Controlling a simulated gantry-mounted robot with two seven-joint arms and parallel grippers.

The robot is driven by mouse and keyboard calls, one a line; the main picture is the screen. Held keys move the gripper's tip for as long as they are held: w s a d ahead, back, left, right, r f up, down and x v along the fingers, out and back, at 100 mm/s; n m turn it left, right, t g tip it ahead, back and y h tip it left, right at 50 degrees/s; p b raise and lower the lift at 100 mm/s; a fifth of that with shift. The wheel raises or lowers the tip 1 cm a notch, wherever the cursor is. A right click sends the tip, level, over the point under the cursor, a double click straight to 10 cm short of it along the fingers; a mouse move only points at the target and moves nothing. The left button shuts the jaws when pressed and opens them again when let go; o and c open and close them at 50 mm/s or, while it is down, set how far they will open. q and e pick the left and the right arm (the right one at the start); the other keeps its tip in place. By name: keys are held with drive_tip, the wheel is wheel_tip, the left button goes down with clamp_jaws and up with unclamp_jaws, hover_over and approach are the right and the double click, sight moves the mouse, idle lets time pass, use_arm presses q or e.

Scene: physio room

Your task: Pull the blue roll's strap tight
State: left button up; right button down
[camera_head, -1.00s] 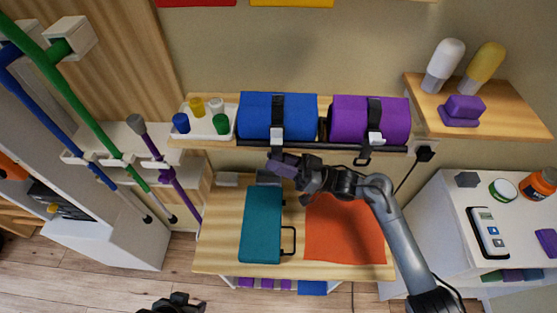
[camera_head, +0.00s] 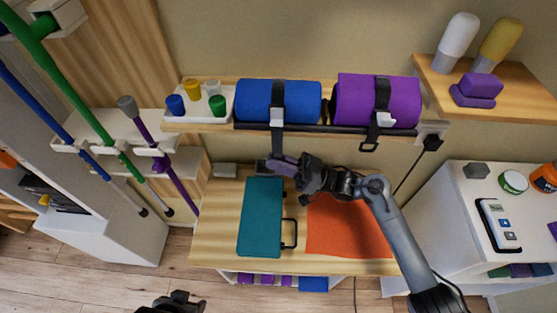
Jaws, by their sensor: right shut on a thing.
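The blue roll (camera_head: 255,101) lies on the wall shelf. Its black strap (camera_head: 277,141) runs over it, through a pale buckle (camera_head: 277,117) at its front, and hangs down to my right gripper (camera_head: 277,164). My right gripper is shut on the strap's lower part, below the shelf edge and above the teal case. The jaws hide the strap's end. My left gripper (camera_head: 175,302) shows only in part at the bottom edge; its jaws cannot be made out.
A purple roll (camera_head: 350,102) with its own strap lies right of the blue one. A white tray (camera_head: 190,119) with several small coloured pieces stands to the left. Below, a wooden table (camera_head: 215,225) bears the teal case (camera_head: 262,218) and an orange cloth (camera_head: 345,228).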

drive_tip(key=shift+w+d+f, duration=0.1)
drive_tip(key=shift+w+f, duration=0.05)
drive_tip(key=shift+f, duration=0.2)
drive_tip(key=c, duration=1.3)
unclamp_jaws()
drive_tip(key=shift+o, duration=0.2)
drive_tip(key=shift+r, duration=0.1)
drive_tip(key=b+v, duration=0.1)
drive_tip(key=v, duration=1)
